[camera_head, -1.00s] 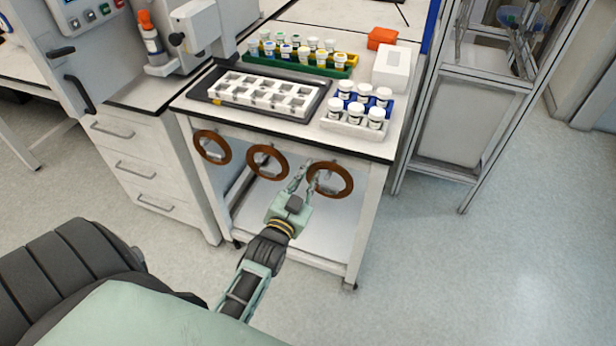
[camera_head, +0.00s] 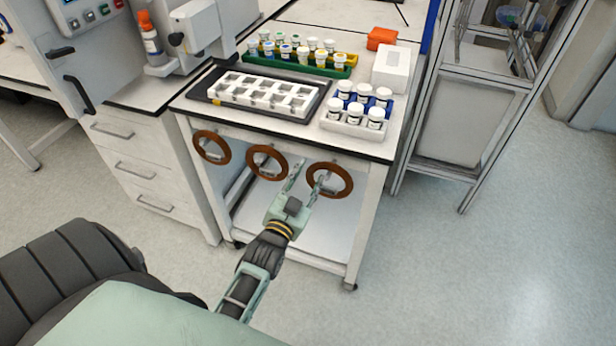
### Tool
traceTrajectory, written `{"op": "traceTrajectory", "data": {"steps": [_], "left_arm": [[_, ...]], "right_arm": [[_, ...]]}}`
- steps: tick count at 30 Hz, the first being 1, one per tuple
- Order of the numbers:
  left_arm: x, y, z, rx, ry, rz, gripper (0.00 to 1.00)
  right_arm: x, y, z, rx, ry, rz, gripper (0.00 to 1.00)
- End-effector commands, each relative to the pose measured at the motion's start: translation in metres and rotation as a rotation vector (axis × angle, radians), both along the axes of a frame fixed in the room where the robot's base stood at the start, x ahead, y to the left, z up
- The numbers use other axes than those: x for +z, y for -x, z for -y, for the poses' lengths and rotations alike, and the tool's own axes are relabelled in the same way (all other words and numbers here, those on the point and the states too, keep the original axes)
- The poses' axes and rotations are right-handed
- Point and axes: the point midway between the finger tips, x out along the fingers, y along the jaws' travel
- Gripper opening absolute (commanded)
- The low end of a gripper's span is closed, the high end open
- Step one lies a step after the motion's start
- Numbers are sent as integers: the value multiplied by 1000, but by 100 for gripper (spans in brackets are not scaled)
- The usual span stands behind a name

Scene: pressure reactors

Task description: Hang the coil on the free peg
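Three brown ring-shaped coils hang in a row along the front of the white bench. They are a left coil (camera_head: 216,162), a middle coil (camera_head: 268,178) and a right coil (camera_head: 349,182). Small light pegs show within the rings; I cannot make out a peg without a coil. My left gripper (camera_head: 307,177) is open, its two fingers spread at the left rim of the right coil. That rim appears to lie between the fingers; I cannot tell whether they touch it. My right gripper is not in view.
The bench top (camera_head: 385,147) holds a black tray (camera_head: 314,108) with a white rack, several capped bottles, a white box (camera_head: 390,68) and an orange box (camera_head: 381,38). A drawer cabinet (camera_head: 150,175) stands left, a framed rack (camera_head: 450,135) right. Floor at right is clear.

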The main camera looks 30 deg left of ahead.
Motion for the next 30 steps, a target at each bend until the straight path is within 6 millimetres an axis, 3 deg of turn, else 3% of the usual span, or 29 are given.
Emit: {"op": "traceTrajectory", "data": {"steps": [12,16,26,30], "left_arm": [[-2,81,17,0,1,-3,38],[-1,100,21,1,1,-2,38],[0,112,24,-1,1,2,38],[-20,111,29,-11,22,-38,38]], "right_arm": [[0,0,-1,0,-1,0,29],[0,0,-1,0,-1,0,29],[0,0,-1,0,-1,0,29],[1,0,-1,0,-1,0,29]]}}
